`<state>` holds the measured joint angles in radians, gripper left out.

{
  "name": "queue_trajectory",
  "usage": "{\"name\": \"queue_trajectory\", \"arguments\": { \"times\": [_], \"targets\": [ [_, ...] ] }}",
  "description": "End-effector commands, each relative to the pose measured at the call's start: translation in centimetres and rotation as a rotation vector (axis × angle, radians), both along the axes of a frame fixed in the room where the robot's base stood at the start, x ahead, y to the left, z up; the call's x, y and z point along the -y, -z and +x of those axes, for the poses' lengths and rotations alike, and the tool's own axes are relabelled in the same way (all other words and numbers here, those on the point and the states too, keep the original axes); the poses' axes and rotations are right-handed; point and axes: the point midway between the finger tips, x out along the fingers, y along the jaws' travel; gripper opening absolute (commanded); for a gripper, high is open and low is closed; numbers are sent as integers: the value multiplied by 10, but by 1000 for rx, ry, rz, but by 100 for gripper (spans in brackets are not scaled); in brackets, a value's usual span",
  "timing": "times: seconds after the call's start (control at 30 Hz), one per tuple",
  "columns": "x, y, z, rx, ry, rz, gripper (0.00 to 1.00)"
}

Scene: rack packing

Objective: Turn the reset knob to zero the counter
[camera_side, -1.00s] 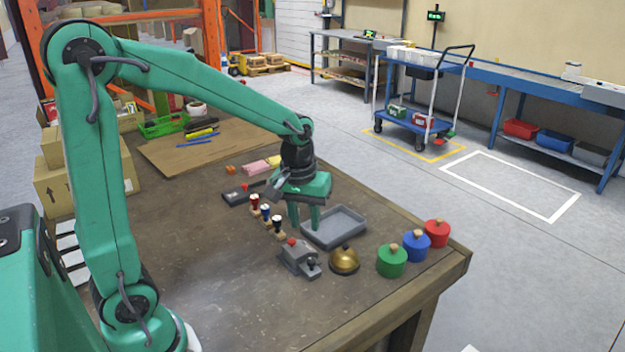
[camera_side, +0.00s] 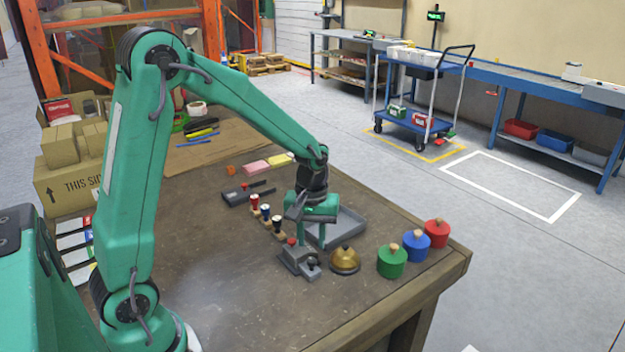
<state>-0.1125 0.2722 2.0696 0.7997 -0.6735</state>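The counter is a small grey device (camera_side: 292,257) on the table, with a red button on top and a dark knob (camera_side: 312,262) at its right front side. My gripper (camera_side: 311,238) points down just above and behind the counter, in front of the grey tray. Its two fingers look apart, with nothing seen between them. The fingertips are small here, and I cannot tell whether they touch the counter. The counter's readout cannot be made out.
A brass bell (camera_side: 345,261) stands right beside the counter. Green (camera_side: 391,262), blue (camera_side: 416,246) and red (camera_side: 437,233) lidded pots line the right. A grey tray (camera_side: 350,222) lies behind my gripper. Small stamps (camera_side: 265,212) stand to the left. The table's front left is clear.

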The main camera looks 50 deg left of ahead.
Motion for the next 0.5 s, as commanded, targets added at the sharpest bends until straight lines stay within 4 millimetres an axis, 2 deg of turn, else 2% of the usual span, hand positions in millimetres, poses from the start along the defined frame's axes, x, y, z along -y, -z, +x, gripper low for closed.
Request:
{"name": "queue_trajectory", "arguments": {
  "times": [0.3, 0.5],
  "targets": [
    [0, 40, -1, -4, 0, -1, 30],
    [0, 53, 0, -1, 1, 0, 30]
  ]
}}
